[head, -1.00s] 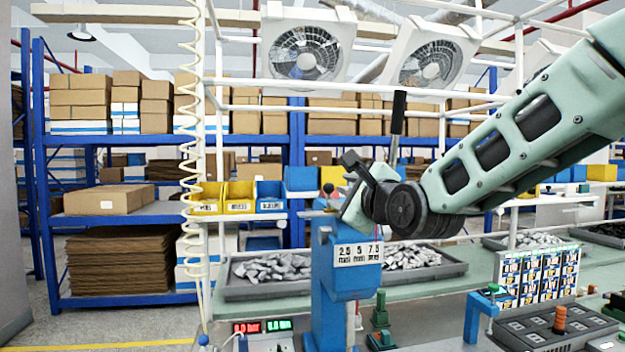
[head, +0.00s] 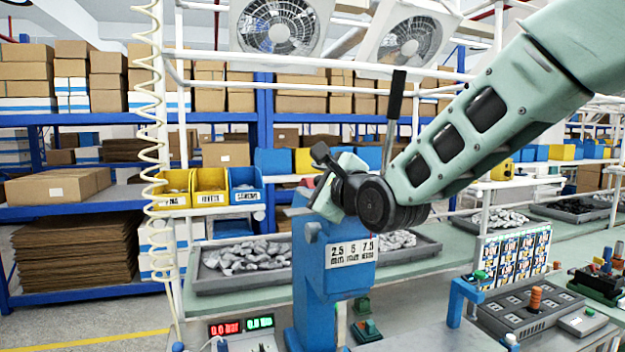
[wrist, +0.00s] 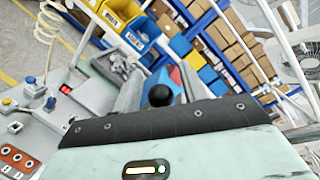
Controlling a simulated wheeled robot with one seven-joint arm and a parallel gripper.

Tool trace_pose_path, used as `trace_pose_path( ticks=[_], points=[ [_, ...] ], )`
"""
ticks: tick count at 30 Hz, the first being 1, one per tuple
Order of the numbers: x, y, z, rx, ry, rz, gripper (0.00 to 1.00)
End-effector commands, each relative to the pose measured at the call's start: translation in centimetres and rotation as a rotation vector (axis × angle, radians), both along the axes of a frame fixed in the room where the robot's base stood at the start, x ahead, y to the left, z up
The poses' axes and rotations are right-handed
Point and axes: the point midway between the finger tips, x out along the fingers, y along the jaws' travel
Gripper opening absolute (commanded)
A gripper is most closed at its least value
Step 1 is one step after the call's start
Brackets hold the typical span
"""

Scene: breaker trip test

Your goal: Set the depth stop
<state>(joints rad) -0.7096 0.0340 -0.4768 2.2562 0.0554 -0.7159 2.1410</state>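The blue press (head: 337,275) stands on the bench in the middle of the head view. Its white plate (head: 350,250) reads 2.5, 5 and 7.5, with small lettering below, and a blue knob (head: 312,232) sits on its left side. In the wrist view a round black knob (wrist: 160,95) shows just beyond the gripper's dark edge. My fingers are not clear enough to tell open from shut.
A grey tray of metal parts (head: 205,280) lies behind the press. Red and green displays (head: 241,326) stand at front left. A blue clamp-like fixture (head: 459,303) and a grey panel with an orange knob (head: 525,318) are to the right. A coiled hose (head: 150,110) hangs left.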

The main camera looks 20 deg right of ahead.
Motion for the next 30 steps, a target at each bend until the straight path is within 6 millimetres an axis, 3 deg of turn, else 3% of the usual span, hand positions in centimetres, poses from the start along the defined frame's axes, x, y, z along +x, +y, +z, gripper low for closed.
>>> trace_pose_path(
  ticks=[1,4,17,30],
  points=[
    [0.0,0.0,0.0,0.000,0.000,0.000,0.28],
    [0.0,0.0,0.0,0.000,0.000,-0.001,0.00],
    [0.2,0.5,-0.5,-0.001,-0.004,-0.007,0.00],
    [0.0,6.7,-0.4,-0.003,0.006,0.002,0.00]
  ],
)
